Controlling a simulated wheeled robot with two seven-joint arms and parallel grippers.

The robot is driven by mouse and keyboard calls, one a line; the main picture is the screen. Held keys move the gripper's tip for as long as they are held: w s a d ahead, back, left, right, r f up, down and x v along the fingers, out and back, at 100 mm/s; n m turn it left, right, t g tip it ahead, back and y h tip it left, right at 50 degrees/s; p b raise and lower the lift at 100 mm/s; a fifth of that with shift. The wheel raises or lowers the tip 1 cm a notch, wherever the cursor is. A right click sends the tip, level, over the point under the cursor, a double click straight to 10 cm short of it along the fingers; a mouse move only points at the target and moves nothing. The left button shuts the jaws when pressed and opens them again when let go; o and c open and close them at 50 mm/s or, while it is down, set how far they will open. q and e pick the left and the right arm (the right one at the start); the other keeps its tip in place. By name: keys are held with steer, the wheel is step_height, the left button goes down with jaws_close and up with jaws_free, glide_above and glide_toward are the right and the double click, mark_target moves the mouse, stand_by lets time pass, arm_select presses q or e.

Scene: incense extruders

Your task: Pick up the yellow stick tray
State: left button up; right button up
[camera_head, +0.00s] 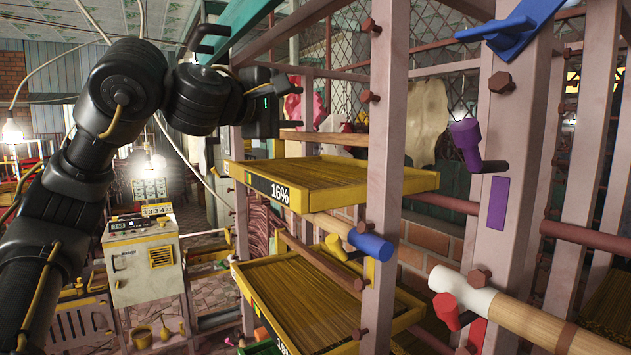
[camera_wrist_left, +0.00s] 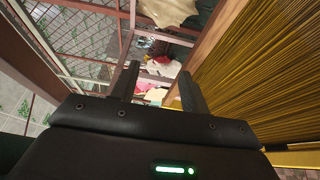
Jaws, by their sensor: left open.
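An upper yellow stick tray (camera_head: 232,172), labelled 16%, sits in the wooden rack and holds many thin brown sticks. A lower yellow tray (camera_head: 243,284) with sticks is beneath it. My left gripper (camera_head: 298,98) is open and empty, above the upper tray near its left end. In the left wrist view its two fingers (camera_wrist_left: 158,88) stand apart with nothing between them. A stick-filled tray (camera_wrist_left: 295,158) fills the right side of that view, beside the right finger; I cannot tell whether they touch. My right gripper is not in view.
A wooden post (camera_head: 385,150) stands in front of the trays. A blue-capped peg (camera_head: 370,243), a purple clamp (camera_head: 465,140) and a red-handled peg (camera_head: 446,308) stick out of the rack. A cream machine cabinet (camera_head: 145,265) stands at the left.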

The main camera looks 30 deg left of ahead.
mark_target(313, 137)
arm_select(q)
steer(key=f+b, duration=0.1)
steer(key=w+f+b, duration=0.1)
steer(key=f, duration=0.1)
steer(key=w+f+b, duration=0.1)
steer(key=f, duration=0.1)
steer(key=shift+a, duration=0.1)
steer(key=shift+f+b, duration=0.6)
steer(key=shift+f, duration=0.2)
steer(key=shift+w+r, duration=0.15)
steer(key=shift+r, duration=0.05)
steer(key=shift+r+p, duration=0.2)
steer(key=shift+p, duration=0.25)
steer(key=shift+w+d, duration=0.2)
steer(key=shift+w, duration=0.45)
steer(key=w+p, duration=0.1)
steer(key=w, duration=0.3)
steer(key=shift+w+d+p, duration=0.1)
steer(key=shift+d+p, duration=0.05)
steer(key=shift+p, duration=0.15)
steer(key=shift+w+d, duration=0.15)
steer(key=shift+w, duration=0.35)
steer(key=shift+s, duration=0.15)
steer(key=shift+c, duration=0.7)
jaws_close()
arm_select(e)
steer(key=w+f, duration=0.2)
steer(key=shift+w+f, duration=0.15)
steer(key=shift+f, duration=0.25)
